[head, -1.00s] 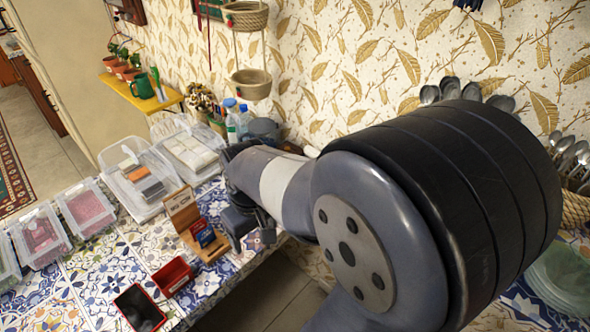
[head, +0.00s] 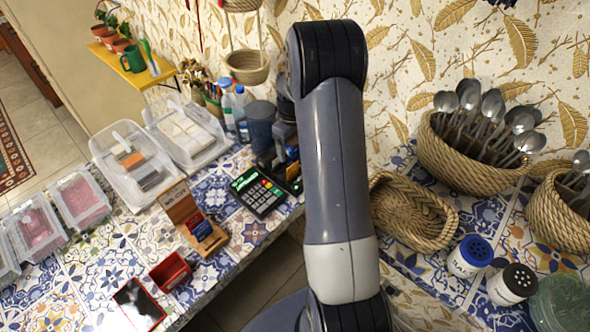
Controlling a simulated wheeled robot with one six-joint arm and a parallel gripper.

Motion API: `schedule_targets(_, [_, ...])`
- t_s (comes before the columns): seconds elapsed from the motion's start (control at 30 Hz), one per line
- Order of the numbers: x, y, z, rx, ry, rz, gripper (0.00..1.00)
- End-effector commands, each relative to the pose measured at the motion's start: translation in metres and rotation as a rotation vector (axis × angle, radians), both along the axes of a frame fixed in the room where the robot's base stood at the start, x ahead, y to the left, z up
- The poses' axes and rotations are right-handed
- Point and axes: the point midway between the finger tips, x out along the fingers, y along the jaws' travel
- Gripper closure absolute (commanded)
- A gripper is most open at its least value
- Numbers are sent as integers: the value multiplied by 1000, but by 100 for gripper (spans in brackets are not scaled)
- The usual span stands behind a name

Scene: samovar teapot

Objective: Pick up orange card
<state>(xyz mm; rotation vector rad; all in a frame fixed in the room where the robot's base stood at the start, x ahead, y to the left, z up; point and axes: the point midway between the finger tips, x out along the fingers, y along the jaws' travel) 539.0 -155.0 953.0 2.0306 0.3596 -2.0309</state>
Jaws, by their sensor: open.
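A small orange patch (head: 292,152), with blue beside it, shows at the black holder behind my arm; it may be the orange card, but it is too small and covered to be sure. My gripper (head: 281,142) is open, partly hidden behind my own arm link, close above that holder. I cannot tell if it touches anything. A wooden card box (head: 179,202) with an open lid holds red and blue cards (head: 200,228). A clear bin (head: 132,182) to its left holds an orange block-like piece (head: 131,160) and grey ones.
A calculator (head: 257,192) lies beside the black holder (head: 287,178). A dark cup (head: 261,124) and bottles (head: 240,112) stand behind. A red open box (head: 170,272) and a black-topped red case (head: 138,304) lie in front. Wicker baskets (head: 412,211) and spice jars (head: 470,256) stand right.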

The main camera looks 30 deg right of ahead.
Motion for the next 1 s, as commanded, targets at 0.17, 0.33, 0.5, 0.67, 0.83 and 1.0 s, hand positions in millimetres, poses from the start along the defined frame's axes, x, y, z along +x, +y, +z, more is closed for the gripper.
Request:
schedule_targets(0.17, [-1,1,-26,1,4,-1,25])
schedule_targets(0.33, [-1,1,-37,1,1,-1,25])
schedule_targets(0.5, [-4,1,-53,1,5,-1,25])
schedule_targets(0.67, [-5,1,-74,1,4,-1,25])
schedule_targets(0.83, [-5,1,-86,1,1,-1,25])
schedule_targets(1.0, [-5,1,-88,0,0,-1,25])
